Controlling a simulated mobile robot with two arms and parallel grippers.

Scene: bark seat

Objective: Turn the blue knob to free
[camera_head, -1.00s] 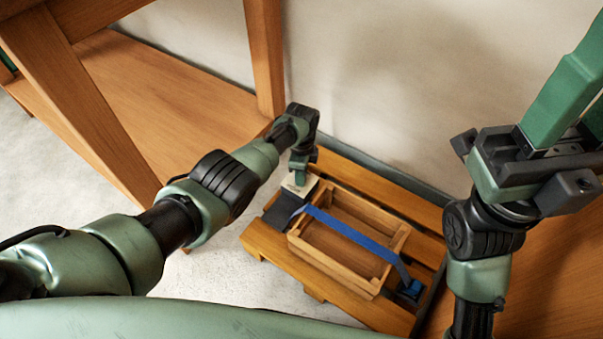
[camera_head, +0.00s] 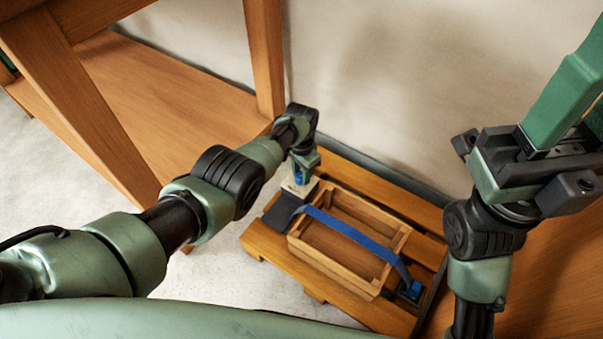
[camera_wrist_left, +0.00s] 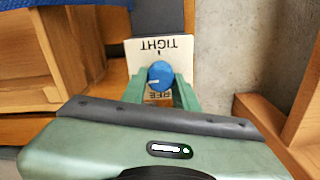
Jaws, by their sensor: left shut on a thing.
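The blue knob (camera_wrist_left: 160,74) sits on a pale plate (camera_wrist_left: 128,58) in the left wrist view, with a small white mark towards its left side. TIGHT is printed upside down above it; FREE shows below it, partly hidden. My left gripper (camera_wrist_left: 160,82) is shut on the knob, one green finger on each side. In the head view my left gripper (camera_head: 300,172) points down over the plate (camera_head: 298,190), and a bit of blue shows between its fingers. My right gripper (camera_head: 580,110) is raised at the right, away from the knob; its finger gap is unclear.
A blue strap (camera_head: 350,233) crosses an open wooden box (camera_head: 330,265) on a slatted wooden base (camera_head: 262,240). Its dark end piece (camera_head: 281,211) lies beside the plate. A wall stands close behind, and a wooden frame (camera_head: 75,95) stands to the left.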

